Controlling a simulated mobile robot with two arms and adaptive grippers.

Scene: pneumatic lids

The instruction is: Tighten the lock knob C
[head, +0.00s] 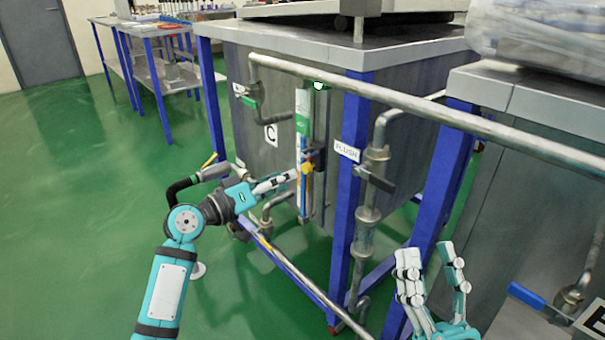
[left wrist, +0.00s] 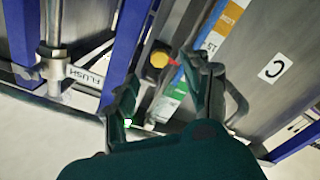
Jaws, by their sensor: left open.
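A yellow knob (head: 307,169), which I take to be lock knob C, sits on the vertical panel with green, white and blue strips beside the C label (head: 271,135). In the left wrist view the yellow knob (left wrist: 159,58) shows beyond and between my fingertips, with a red part beside it. My left gripper (head: 284,181) is just left of the knob in the head view. In the left wrist view this gripper (left wrist: 166,78) is open with nothing between its fingers. My right gripper (head: 430,262) is open and empty at the lower right, away from the knob.
A long metal pipe (head: 430,107) runs across above the knob. A blue post (head: 350,190) and a valve with a FLUSH label (head: 347,151) stand right of it. A grey tank (head: 270,75) is behind. Green floor lies open at left.

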